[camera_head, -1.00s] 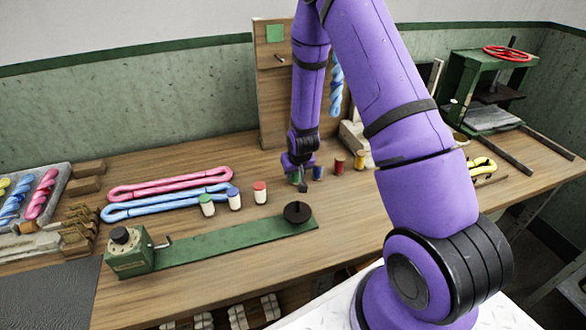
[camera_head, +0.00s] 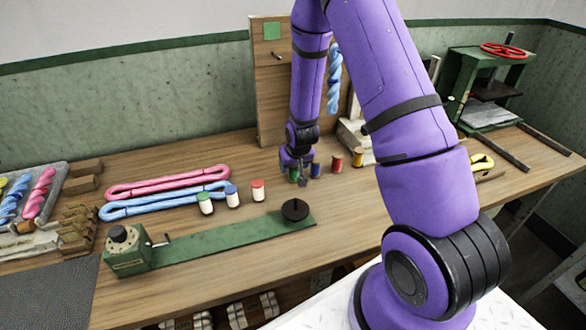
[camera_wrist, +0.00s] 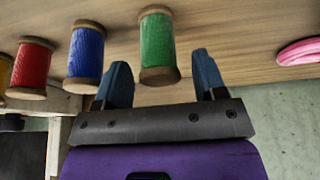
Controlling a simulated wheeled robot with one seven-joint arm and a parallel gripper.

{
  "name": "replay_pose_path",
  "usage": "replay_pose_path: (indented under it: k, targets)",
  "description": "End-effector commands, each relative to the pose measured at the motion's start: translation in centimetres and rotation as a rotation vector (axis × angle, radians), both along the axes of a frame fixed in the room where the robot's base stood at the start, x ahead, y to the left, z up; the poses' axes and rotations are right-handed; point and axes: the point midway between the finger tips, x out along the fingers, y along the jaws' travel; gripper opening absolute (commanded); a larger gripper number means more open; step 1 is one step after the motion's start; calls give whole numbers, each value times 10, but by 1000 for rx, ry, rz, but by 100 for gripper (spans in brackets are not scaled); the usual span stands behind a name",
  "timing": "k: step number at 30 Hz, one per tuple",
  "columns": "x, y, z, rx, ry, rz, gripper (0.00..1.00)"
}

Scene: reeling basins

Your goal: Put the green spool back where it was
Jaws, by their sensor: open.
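The green spool (camera_wrist: 157,45) has wooden end flanges and shows large in the wrist view, at the end of a row of spools. It appears to stand on the wooden table. My gripper (camera_wrist: 162,76) is open, with one blue-tipped finger to each side of the green spool in the wrist view; I see no finger touching it. In the head view the green spool (camera_head: 293,174) is small and partly covered by my gripper (camera_head: 300,179), which points down at the table.
A blue spool (camera_wrist: 86,50) stands close beside one finger, then a red spool (camera_wrist: 32,62) and a yellow spool (camera_head: 358,157). A green winder board (camera_head: 230,240) is in front.

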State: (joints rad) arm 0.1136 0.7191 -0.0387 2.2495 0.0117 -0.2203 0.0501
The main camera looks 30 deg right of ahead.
Motion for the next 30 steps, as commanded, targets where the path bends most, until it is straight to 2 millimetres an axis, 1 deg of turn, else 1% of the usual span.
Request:
replay_pose_path:
  k: [1,3,12,16,23,25,26,28,29,30]
  targets:
    - [-3,1,9,0,-2,0,64]
    - [-7,2,20,-1,-3,0,64]
    - [-26,5,64,0,-2,-1,64]
    - [-31,6,77,0,-1,0,64]
    - [-36,8,91,0,-1,1,64]
    - [-37,10,100,1,-4,3,64]
    - [-38,11,106,2,-6,6,64]
    - [-41,14,124,5,-11,13,64]
    - [-43,16,134,6,-13,16,64]
    - [-46,19,148,8,-17,21,64]
